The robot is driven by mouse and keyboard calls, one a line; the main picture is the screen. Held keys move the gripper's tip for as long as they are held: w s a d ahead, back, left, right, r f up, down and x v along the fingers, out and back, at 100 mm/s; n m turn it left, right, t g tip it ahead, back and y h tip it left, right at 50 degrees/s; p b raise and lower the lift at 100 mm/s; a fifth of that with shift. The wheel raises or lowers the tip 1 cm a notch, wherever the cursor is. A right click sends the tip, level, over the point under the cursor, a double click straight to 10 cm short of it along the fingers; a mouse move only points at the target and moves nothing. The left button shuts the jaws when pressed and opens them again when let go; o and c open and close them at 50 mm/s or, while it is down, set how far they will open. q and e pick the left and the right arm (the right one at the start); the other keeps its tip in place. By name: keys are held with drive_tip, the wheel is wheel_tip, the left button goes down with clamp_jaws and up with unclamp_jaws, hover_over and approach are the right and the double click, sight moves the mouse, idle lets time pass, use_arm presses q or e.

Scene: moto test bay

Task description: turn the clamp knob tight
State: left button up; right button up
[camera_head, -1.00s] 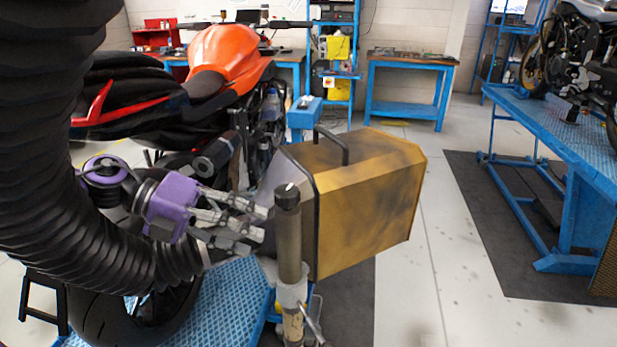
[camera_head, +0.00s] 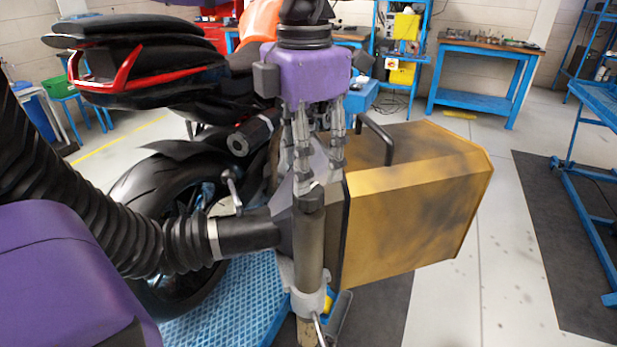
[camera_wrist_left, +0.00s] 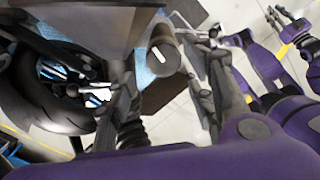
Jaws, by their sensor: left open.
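The clamp knob looks to be the dark round cap (camera_head: 312,197) at the top of an upright grey post, in front of the yellow box. In the left wrist view the cap (camera_wrist_left: 161,58) shows a white line across its end. My left gripper (camera_head: 319,180) points down from above, open and empty, its fingertips close to the cap's top. In the wrist view the fingers show on both sides of the cap; I cannot tell whether they touch it. My right gripper (camera_wrist_left: 285,18) shows small at the wrist view's top right, and its jaw state is unclear.
The yellow box (camera_head: 420,200) with a black handle stands right behind the post. A black hose (camera_head: 190,245) ends in a nozzle just left of the post. The motorcycle's rear tyre (camera_head: 155,200) is at left, above a blue platform (camera_head: 225,300).

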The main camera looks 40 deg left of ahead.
sight(308, 200)
use_arm(q)
drive_tip(key=shift+w+f, duration=0.1)
drive_tip(key=shift+f, duration=2)
drive_tip(key=shift+d, duration=0.1)
drive_tip(key=c, duration=1.1)
